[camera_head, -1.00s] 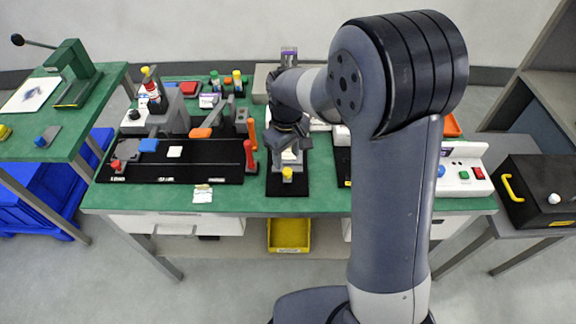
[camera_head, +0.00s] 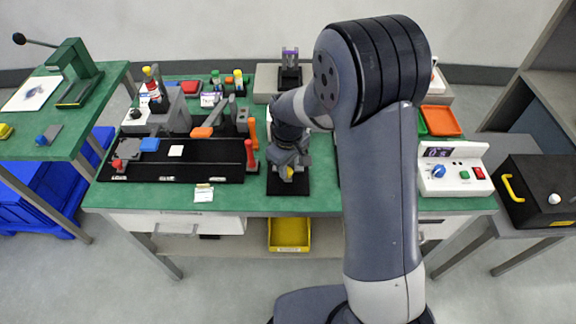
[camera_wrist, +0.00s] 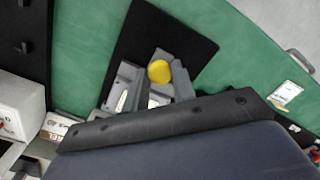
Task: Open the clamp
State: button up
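A small grey fixture (camera_wrist: 153,92) with a yellow knob (camera_wrist: 159,71) stands on a black base plate (camera_wrist: 182,34). It may be the clamp. In the head view the yellow knob (camera_head: 289,172) shows just at the front of my gripper (camera_head: 288,161), which hangs low over the black plate (camera_head: 288,188). My dark gripper body fills the lower wrist view and hides part of the fixture. I cannot make out my fingers clearly, nor whether they touch the knob. To the left, a red upright handle (camera_head: 250,154) and an orange one (camera_head: 252,130) stand by a long black board (camera_head: 205,168).
A white box with a blue knob (camera_head: 452,170) stands at the right of the green table. An orange tray (camera_head: 441,120) lies behind it. A grey stand with a purple-topped part (camera_head: 290,66) is at the back. A yellow bin (camera_head: 289,234) sits below.

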grip_shut()
jog(key=shift+s+b, duration=0.35)
jog(key=shift+s, duration=1.6)
